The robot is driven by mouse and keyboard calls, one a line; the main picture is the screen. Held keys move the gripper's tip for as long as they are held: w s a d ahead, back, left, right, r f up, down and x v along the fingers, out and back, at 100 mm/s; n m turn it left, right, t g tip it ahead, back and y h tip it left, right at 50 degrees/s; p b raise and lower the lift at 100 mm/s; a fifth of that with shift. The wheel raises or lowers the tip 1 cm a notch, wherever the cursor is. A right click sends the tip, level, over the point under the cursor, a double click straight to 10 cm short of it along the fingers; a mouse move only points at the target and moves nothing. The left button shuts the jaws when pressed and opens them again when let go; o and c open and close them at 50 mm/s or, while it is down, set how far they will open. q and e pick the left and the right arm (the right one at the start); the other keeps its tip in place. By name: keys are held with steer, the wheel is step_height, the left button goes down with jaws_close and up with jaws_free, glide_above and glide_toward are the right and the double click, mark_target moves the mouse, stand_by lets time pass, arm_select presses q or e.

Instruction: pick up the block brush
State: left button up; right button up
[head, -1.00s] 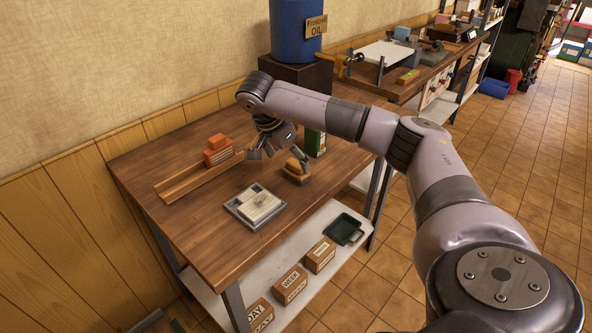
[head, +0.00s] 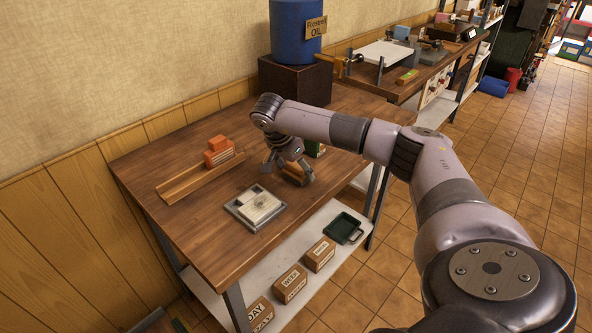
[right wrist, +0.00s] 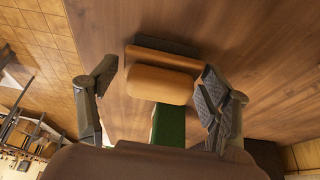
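The block brush (head: 300,181), with a rounded tan wooden top, sits on the wooden workbench (head: 190,225), partly hidden by my right gripper in the head view. My right gripper (head: 287,172) is just over it, pointing down. In the right wrist view the brush (right wrist: 160,84) lies between the two spread fingers of the gripper (right wrist: 158,80). A gap shows on the left of the brush; the right finger is close to its right end, and I cannot tell if it touches. My left gripper is not in view.
A green box (head: 316,149) stands close behind the brush. A grey-framed block (head: 256,208) lies to the front left. A blue oil drum (head: 297,32) stands at the back.

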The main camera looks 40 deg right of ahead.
steer(key=c, duration=0.9)
steer(key=shift+r, duration=0.1)
step_height(320, 180, up, 15)
steer(key=b, duration=0.1)
step_height(320, 180, up, 5)
steer(key=p, duration=0.1)
glide_above(296, 163)
